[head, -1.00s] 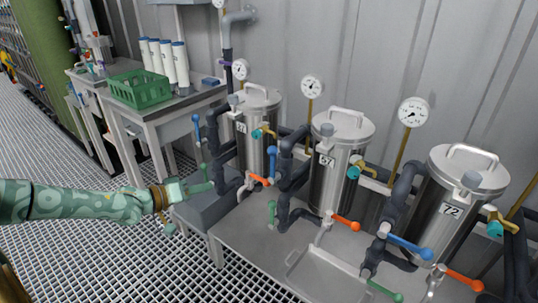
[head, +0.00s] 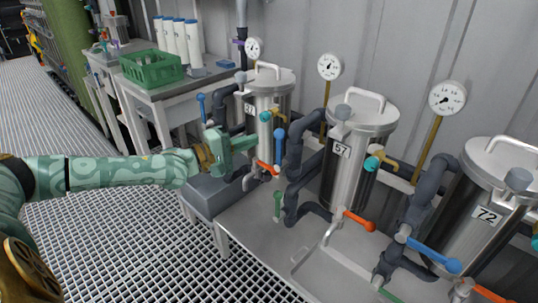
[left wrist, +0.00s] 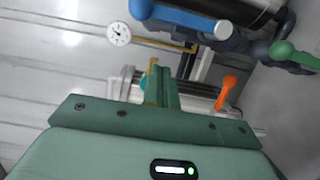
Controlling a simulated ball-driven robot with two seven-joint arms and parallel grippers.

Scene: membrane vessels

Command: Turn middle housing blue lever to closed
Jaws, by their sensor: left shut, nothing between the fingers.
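The middle housing (head: 358,160) is a steel vessel labelled 57. Its blue lever (head: 280,147) points up, on the dark pipework at the housing's left side. My left gripper (head: 252,143) is shut and empty, a short way left of this lever, in front of the left housing (head: 272,95); they appear apart. In the left wrist view, a large blue lever (left wrist: 185,18) lies near the top, beyond the shut fingers (left wrist: 161,88); its white end is at the right. My right gripper is not in view.
Orange levers (head: 360,221), green levers (head: 278,205) and dark pipes crowd the space around the housings. The right housing (head: 480,215), labelled 72, has a lowered blue lever (head: 434,254). A green crate (head: 152,68) stands on a side table. Grating floor lies open in front.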

